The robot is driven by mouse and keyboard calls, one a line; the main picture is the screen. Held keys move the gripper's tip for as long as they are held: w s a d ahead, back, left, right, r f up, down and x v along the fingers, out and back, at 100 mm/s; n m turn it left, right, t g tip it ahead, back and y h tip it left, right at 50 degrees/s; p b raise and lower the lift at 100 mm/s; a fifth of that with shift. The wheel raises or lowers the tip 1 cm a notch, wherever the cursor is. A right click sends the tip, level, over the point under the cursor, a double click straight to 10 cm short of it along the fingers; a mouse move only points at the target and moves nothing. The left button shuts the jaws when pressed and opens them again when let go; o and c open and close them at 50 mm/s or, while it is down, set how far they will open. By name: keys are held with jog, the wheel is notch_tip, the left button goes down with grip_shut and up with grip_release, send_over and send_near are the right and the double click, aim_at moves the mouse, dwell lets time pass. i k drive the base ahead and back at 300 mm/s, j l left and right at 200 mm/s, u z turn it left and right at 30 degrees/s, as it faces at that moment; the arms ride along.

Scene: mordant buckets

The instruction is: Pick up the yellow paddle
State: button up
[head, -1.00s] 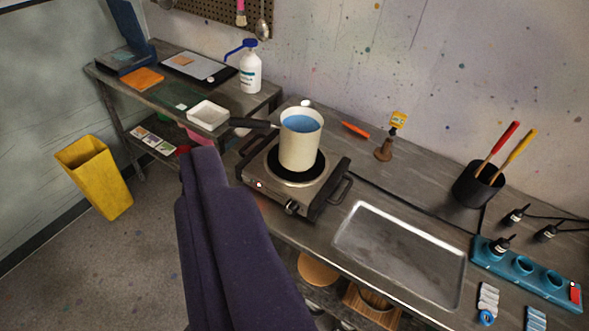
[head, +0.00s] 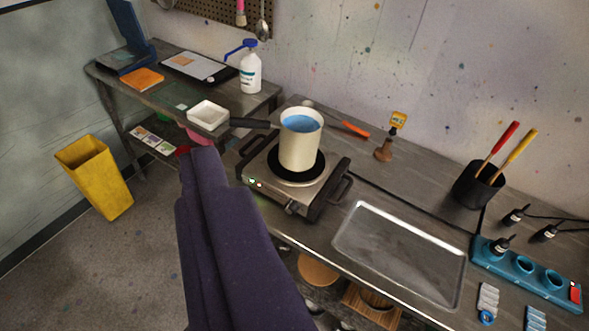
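The yellow paddle (head: 518,146) stands in a black cup (head: 478,188) on the bench at the right. Its yellow handle leans up to the right, beside a red-handled paddle (head: 496,147). The cup hides the lower ends of both. My gripper does not show in this view. A dark purple cloth-like shape (head: 225,240) rises from the bottom edge; I cannot tell whether it covers part of me.
A cream pot (head: 300,148) of blue liquid sits on a hot plate (head: 268,175). A metal tray (head: 400,255) lies in front of the cup. A blue rack (head: 525,275) with dark bottles stands at the right. A yellow bin (head: 97,178) is on the floor.

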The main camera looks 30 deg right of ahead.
aim_at(533, 131)
jog(key=z, duration=1.8)
